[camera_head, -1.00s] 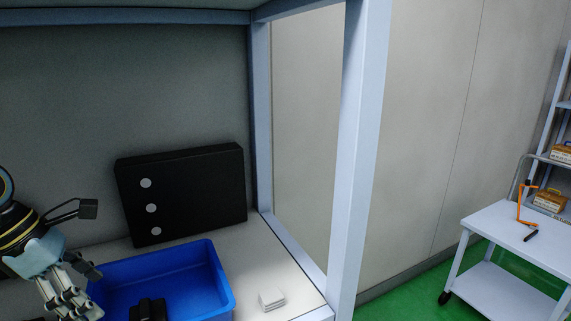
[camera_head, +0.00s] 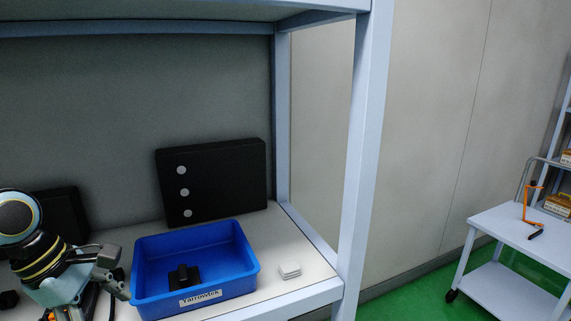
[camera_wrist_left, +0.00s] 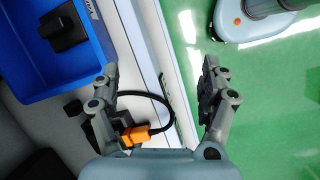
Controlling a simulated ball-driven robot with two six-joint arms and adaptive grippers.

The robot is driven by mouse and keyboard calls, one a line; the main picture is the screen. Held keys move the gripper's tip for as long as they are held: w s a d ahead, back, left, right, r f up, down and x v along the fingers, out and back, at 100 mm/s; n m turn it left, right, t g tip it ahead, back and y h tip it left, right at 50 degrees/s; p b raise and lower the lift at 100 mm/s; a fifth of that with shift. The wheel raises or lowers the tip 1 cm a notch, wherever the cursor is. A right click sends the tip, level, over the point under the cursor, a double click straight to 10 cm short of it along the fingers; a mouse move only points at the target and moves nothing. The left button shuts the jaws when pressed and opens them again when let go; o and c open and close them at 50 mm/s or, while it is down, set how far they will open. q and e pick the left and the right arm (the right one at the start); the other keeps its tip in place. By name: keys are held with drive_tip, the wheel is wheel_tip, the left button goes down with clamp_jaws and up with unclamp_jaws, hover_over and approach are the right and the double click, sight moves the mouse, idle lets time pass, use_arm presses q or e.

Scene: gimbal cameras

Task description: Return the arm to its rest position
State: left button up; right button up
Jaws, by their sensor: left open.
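My left arm (camera_head: 50,262) comes in at the lower left of the head view, just left of the blue bin. Below the gripper lie the shelf's front edge and the green floor. My right gripper is in neither view.
The blue bin (camera_head: 249,272) on the shelf holds a black part (camera_head: 184,276). A cable with an orange plug (camera_wrist_left: 140,134) lies near the gripper. A white cart (camera_head: 510,225) stands far right.

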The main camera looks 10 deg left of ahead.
use_arm(q)
drive_tip(key=s+d+r+m+t+y, duration=0.1)
drive_tip(key=s+d+m+y, duration=0.15)
drive_tip(key=s+m, duration=0.75)
drive_tip(key=s+d+r+m+t+y, duration=0.1)
drive_tip(key=s+d+m+y, duration=0.15)
drive_tip(key=s+m, duration=0.65)
wheel_tip(320, 180, down, 35)
drive_tip(key=w+a+m+g+b, duration=0.1)
drive_tip(key=a+m+g+b, duration=0.1)
drive_tip(key=b, duration=0.8)
drive_tip(key=s+f+b, duration=0.5)
drive_tip(key=s+f, duration=0.4)
drive_tip(key=f, duration=0.5)
drive_tip(key=s+f+g+h+b, duration=0.1)
drive_tip(key=s+f+b, duration=0.3)
drive_tip(key=s+f, duration=0.6)
wheel_tip(320, 180, down, 4)
drive_tip(key=shift+s+a+r+n+b, duration=0.1)
drive_tip(key=shift+s+a+n+b, duration=0.1)
drive_tip(key=shift+a+n+b, duration=0.2)
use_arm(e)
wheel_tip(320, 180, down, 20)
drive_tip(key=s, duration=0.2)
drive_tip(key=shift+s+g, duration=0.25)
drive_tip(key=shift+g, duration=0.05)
